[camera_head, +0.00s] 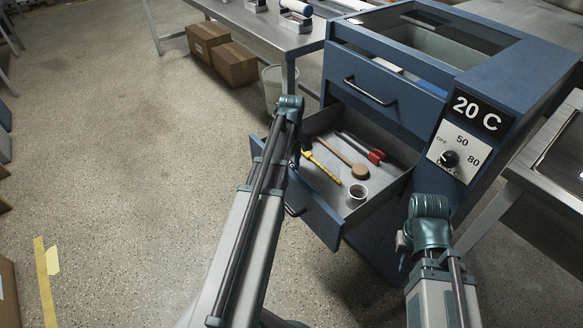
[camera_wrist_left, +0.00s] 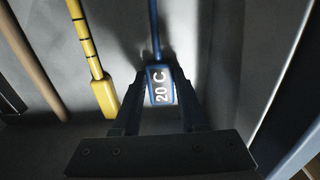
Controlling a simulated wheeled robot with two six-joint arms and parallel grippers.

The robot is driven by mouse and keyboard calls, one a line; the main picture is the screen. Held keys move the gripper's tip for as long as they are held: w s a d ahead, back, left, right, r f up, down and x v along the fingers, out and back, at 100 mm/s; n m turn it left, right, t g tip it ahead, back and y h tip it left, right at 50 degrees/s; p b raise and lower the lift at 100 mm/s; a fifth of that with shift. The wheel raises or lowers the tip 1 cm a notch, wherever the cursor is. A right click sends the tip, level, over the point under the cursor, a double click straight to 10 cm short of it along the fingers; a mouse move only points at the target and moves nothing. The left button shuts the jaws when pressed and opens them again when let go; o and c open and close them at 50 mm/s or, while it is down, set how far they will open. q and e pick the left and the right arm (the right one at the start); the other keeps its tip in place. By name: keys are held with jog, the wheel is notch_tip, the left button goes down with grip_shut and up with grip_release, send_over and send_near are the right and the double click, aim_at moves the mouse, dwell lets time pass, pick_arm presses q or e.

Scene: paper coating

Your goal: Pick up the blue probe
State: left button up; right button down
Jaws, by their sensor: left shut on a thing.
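In the head view my left arm largely hides the gripper and the probe. My right arm is at the lower right of the head view, its gripper hidden.
The drawer also holds a yellow probe (camera_head: 321,166), a wooden-handled tool (camera_head: 340,157), a red-ended tool (camera_head: 362,148) and a small cup (camera_head: 357,193). The blue cabinet (camera_head: 400,105) has a dial panel. A bin (camera_head: 273,88) and cardboard boxes (camera_head: 236,64) stand behind.

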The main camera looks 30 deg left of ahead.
pick_arm(q)
jog(key=shift+r, duration=0.1)
grip_shut()
notch_tip(320, 180, up, 10)
jog(key=p, duration=1)
dwell(0.4)
notch_tip(320, 180, up, 16)
jog(key=p, duration=1.6)
jog(key=shift+r, duration=0.15)
